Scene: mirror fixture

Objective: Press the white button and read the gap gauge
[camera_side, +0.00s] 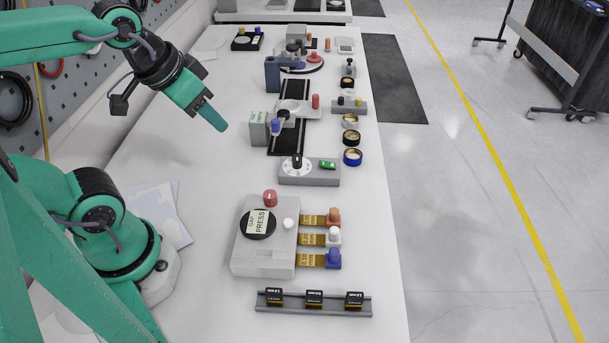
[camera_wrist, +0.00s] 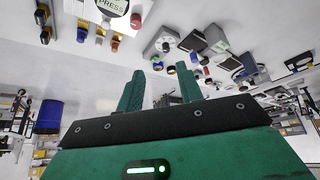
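A grey block (camera_side: 264,262) labelled GAP PRESS stands on the white table, with a black disc (camera_side: 258,225) on top. The white button (camera_side: 288,223) is a small round knob at its right side. A red knob (camera_side: 270,198) sits at its back edge. Brass strips with orange (camera_side: 333,215), white (camera_side: 333,234) and blue (camera_side: 333,256) ends stick out to the right. My gripper (camera_side: 216,118) is in the air behind and left of the block, clear of it. In the wrist view my gripper (camera_wrist: 160,80) has its fingers apart and empty. No gauge reading is legible.
A rail (camera_side: 314,310) with 3 black blocks lies in front. Papers (camera_side: 155,210) lie at left. The table below my gripper is clear.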

